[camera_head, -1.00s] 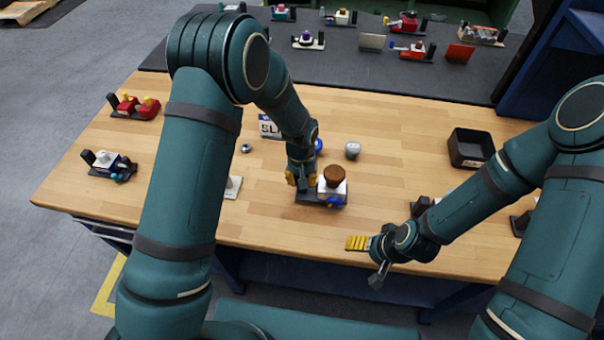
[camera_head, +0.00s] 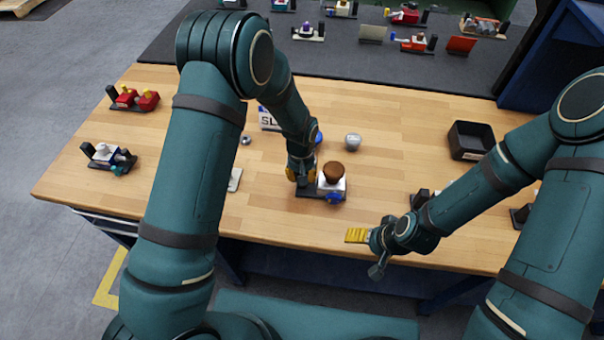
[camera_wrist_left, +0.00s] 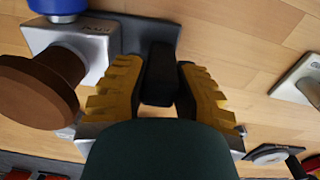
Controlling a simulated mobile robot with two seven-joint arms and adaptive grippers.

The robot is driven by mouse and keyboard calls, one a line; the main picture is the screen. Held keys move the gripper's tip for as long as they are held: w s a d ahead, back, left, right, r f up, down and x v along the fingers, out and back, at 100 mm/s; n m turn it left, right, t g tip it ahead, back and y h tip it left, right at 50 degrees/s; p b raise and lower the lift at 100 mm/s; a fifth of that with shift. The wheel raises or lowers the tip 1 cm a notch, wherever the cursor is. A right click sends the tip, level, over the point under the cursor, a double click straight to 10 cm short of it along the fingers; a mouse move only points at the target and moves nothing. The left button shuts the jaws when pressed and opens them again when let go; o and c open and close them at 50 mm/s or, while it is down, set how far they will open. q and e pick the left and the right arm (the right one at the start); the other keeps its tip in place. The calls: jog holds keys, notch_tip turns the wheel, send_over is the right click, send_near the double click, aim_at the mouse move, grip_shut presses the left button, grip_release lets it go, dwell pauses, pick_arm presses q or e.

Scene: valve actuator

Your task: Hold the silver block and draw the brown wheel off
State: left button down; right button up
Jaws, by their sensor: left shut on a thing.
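The silver block (camera_wrist_left: 88,45) sits on a dark base plate (camera_head: 308,194) near the table's front. The brown wheel (camera_head: 334,172) is on top of the block; it also shows large at the left of the left wrist view (camera_wrist_left: 40,90). A blue part (camera_head: 334,197) is on the block's near side. My left gripper (camera_head: 301,174) points down just left of the block. Its yellow fingers are shut on the black post (camera_wrist_left: 160,72) on the same plate. My right gripper (camera_head: 358,236) hangs at the table's front edge, away from the block; its opening is unclear.
A black bin (camera_head: 470,141) stands at the right. A grey knob (camera_head: 352,141) lies behind the block. A white plate (camera_head: 235,180) is left of my left gripper. Other valve assemblies stand at the table's left side (camera_head: 108,156). Bare wood lies right of the block.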

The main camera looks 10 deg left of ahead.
aim_at(334, 168)
dwell(1.0)
